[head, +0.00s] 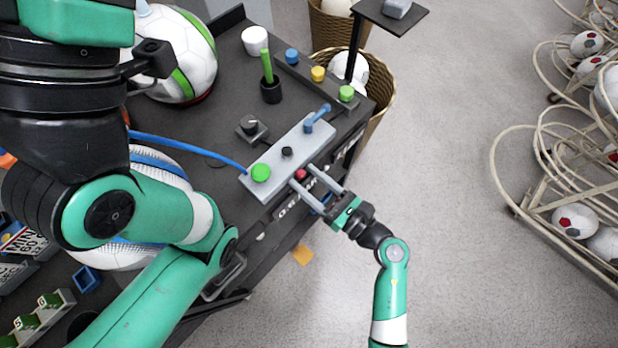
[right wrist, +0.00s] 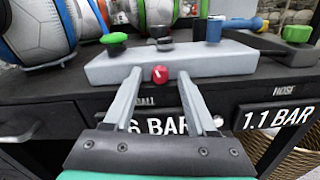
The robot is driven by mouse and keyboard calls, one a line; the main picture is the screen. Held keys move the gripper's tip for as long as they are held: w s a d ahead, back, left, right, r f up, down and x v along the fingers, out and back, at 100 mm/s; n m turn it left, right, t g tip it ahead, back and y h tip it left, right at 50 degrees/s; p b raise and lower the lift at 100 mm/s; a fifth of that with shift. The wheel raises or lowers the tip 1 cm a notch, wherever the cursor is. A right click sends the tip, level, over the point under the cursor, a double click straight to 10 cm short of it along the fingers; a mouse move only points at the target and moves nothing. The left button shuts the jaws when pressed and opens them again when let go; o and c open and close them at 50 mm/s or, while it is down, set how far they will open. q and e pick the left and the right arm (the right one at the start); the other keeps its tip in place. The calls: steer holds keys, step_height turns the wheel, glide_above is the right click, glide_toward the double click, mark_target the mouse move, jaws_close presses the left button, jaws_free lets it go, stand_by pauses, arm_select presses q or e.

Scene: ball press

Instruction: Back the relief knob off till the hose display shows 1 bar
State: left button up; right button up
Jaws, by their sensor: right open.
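The small red relief knob (head: 300,174) sits on the front face of the grey valve block (head: 315,146). It also shows in the right wrist view (right wrist: 160,74), with a white mark on its face. My right gripper (head: 303,176) is open, its two fingertips on either side of the knob. In the right wrist view (right wrist: 159,76) a gap shows between the knob and each finger. The hose display (right wrist: 277,117) reads 1.1 BAR. The ball display (right wrist: 153,126) is partly hidden by my fingers; "6 BAR" shows. My left arm is in the head view, but its gripper does not show.
The block carries a green knob (head: 261,173), a small black knob (head: 287,151) and a blue lever (head: 318,117). A blue hose (head: 190,143) runs to its left end. Balls lie on the left of the black cart. Open floor (head: 450,190) is right of the cart.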

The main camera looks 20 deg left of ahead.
jaws_close()
steer(key=n+b, duration=0.3)
steer(key=shift+f, duration=0.3)
steer(key=shift+r+n+b, duration=0.1)
steer(key=shift+n+b, duration=0.25)
steer(key=shift+n, duration=0.15)
steer(key=shift+r, duration=0.15)
jaws_free()
steer(key=p+v, duration=0.1)
steer(key=v, duration=1)
steer(key=shift+d, duration=0.3)
steer(key=shift+s+r, duration=0.1)
steer(key=shift+s, duration=0.05)
